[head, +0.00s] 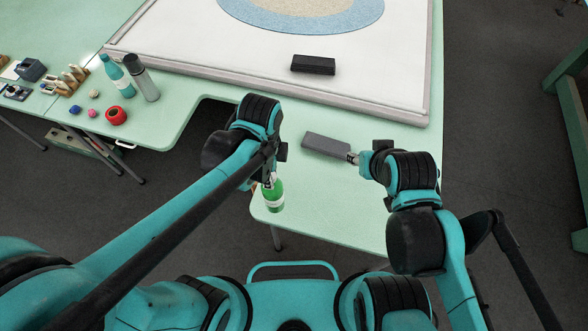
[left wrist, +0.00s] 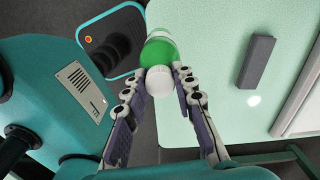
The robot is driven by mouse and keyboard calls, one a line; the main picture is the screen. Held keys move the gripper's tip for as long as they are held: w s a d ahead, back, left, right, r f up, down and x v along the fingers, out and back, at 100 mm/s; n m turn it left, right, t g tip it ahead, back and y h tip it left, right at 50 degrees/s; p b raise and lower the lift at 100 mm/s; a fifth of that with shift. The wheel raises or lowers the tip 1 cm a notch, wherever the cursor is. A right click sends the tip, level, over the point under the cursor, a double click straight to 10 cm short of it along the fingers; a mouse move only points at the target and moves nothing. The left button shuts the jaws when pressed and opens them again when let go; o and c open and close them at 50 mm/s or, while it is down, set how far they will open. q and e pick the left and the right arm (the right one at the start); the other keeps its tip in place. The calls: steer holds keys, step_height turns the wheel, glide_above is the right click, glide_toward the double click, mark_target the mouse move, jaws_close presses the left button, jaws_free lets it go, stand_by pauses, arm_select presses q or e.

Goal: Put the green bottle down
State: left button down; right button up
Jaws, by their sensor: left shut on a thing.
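The green bottle (head: 273,196) has a pale band and is at the near left edge of the mint table (head: 330,213). My left gripper (head: 268,178) is shut on the green bottle, near its top. In the left wrist view the bottle (left wrist: 160,50) shows its white cap towards the camera, between the two fingers (left wrist: 160,88). Whether its base touches the table is hidden. My right gripper (head: 353,158) is at the right end of a grey block (head: 325,145); its fingers are too small to tell open from shut.
A framed white panel (head: 200,38) covers the back, with a black block (head: 313,65) on it. A teal bottle (head: 118,76), a grey bottle (head: 142,78) and a red roll (head: 116,116) stand on the left wing. The table is bare in front of the grey block.

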arm_select(q)
steer(key=w+d+f+b, duration=0.2)
steer(key=w+d+f, duration=0.3)
steer(key=f, duration=0.3)
steer(key=shift+w+f, duration=0.35)
steer(key=shift+w, duration=0.05)
steer(key=shift+b, duration=0.3)
steer(key=c, duration=1.3)
jaws_free()
steer(key=shift+f, duration=0.15)
steer(key=shift+o, duration=0.2)
